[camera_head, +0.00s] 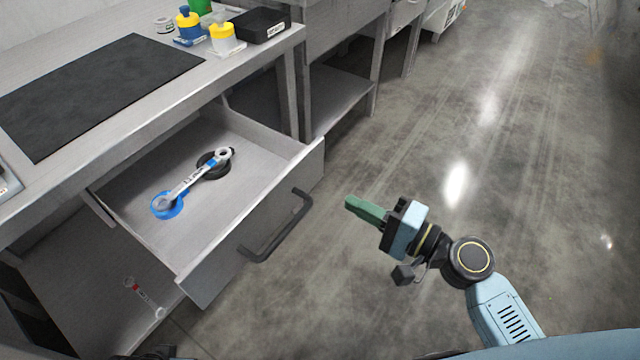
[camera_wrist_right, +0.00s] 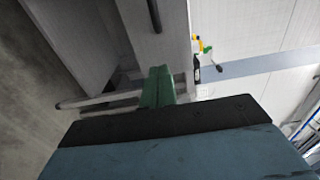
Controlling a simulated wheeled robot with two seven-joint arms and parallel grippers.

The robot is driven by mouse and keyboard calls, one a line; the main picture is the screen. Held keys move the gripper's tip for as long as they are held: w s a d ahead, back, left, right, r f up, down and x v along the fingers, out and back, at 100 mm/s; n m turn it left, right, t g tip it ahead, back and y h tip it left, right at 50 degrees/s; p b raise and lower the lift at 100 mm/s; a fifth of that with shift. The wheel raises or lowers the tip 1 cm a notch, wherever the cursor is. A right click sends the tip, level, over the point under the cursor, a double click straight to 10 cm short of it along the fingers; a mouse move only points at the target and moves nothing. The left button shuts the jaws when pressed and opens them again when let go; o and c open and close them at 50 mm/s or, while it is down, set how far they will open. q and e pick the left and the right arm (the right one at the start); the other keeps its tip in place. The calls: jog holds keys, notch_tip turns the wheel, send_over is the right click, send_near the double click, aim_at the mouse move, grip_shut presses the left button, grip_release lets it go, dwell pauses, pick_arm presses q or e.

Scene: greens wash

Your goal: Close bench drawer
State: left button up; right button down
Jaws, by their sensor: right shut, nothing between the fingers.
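The bench drawer (camera_head: 268,207) is pulled out from under the metal bench (camera_head: 170,95) in the head view. Its dark bar handle (camera_head: 279,229) is on the front panel. My right gripper (camera_head: 353,204) has green fingers, shut and empty, to the right of the drawer front and apart from the handle. In the wrist view the shut green fingers (camera_wrist_right: 158,85) point toward grey metal surfaces. My left gripper is not in view.
On the bench are a black mat (camera_head: 100,92), a black box (camera_head: 261,25), and yellow-topped bottles (camera_head: 222,38). The concrete floor (camera_head: 520,150) around my right arm is clear.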

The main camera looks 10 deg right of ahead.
aim_at(306, 179)
jog(key=x, duration=0.8)
jog(key=shift+w+a+f, duration=0.15)
